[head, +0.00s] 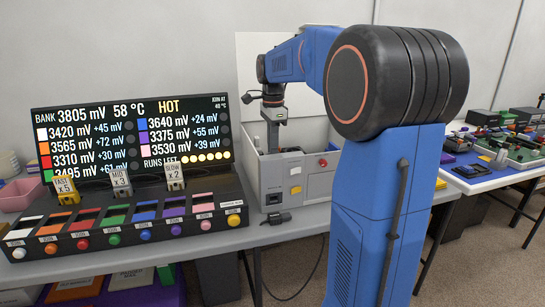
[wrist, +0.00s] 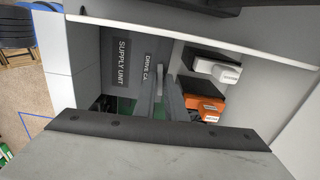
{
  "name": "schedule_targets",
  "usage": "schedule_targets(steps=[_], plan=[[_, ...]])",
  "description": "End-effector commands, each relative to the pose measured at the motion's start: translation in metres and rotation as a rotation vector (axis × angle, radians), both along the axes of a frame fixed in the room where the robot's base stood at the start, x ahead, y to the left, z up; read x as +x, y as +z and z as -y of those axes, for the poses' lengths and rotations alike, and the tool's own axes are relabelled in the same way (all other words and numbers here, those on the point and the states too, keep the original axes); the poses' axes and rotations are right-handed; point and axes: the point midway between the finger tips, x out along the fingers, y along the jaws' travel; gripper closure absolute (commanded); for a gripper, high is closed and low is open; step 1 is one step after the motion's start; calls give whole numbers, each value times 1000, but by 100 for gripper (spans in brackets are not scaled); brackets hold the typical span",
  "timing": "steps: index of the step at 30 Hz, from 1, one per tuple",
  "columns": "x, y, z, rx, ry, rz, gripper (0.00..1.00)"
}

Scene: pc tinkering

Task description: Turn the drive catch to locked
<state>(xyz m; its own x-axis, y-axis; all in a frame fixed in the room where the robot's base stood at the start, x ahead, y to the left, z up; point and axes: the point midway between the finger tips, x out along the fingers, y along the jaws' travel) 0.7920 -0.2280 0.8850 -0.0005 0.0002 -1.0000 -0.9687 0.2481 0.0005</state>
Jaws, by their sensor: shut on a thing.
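The drive catch (wrist: 160,79) shows in the wrist view as a small light grey piece beside the drive cage (wrist: 147,66), whose label is partly covered. My gripper (wrist: 161,98) is shut on the catch, with one dark finger on each side of it. Whether the catch stands at locked cannot be read. In the head view my gripper (head: 273,130) reaches down into the open grey case (head: 268,184); its fingertips and the catch are hidden there.
The supply unit (wrist: 121,62) lies left of the cage. A white-fronted part (wrist: 227,73) and an orange-fronted part (wrist: 205,103) sit to the right inside the case. The display board (head: 130,130) and colored button row (head: 130,227) stand left of the case.

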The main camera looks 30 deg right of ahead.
Motion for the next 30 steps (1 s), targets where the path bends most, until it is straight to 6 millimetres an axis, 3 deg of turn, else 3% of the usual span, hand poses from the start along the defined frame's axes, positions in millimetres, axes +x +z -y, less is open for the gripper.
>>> schedule_targets(steps=[2, 3, 4, 5, 14, 30], plan=[[0, 0, 0, 0, -65, 1, 100], [0, 0, 0, 0, -78, 1, 85], [0, 0, 0, 0, -75, 1, 77], [0, 0, 0, 0, -74, 1, 77], [0, 2, 0, 0, -70, 1, 77], [1, 51, 0, -1, -69, 2, 77]])
